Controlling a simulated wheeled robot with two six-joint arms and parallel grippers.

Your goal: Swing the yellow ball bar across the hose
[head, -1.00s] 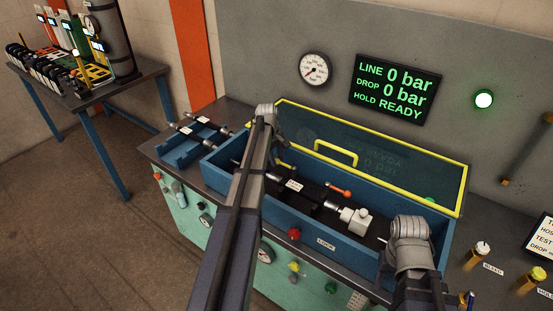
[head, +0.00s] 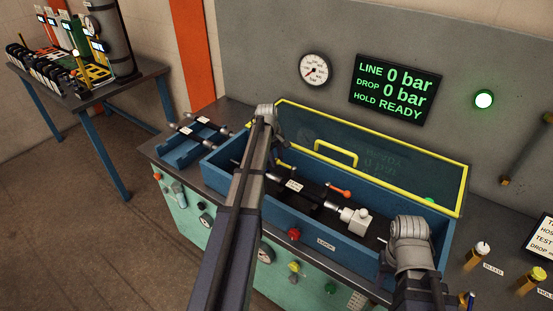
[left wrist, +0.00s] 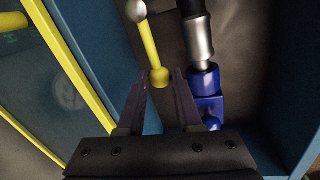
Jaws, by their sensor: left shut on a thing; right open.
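The yellow ball bar (left wrist: 149,42) shows in the left wrist view, with a silver ball at its far end and a yellow ball at its near end. My left gripper (left wrist: 161,85) is shut on the yellow ball end. The black hose with its silver ferrule (left wrist: 199,41) and blue fitting (left wrist: 206,90) lies to the right of the bar there; the bar is beside it, not across it. In the head view my left forearm hides the bar. The hose (head: 315,192) lies in the blue trough (head: 325,243). My right gripper (head: 385,242) is open near the trough's right end, mostly hidden.
The yellow-framed clear lid (head: 400,170) stands raised behind the trough. A white block (head: 355,220) and an orange-tipped lever (head: 340,192) are inside. The display (head: 395,89) reads 0 bar and READY.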

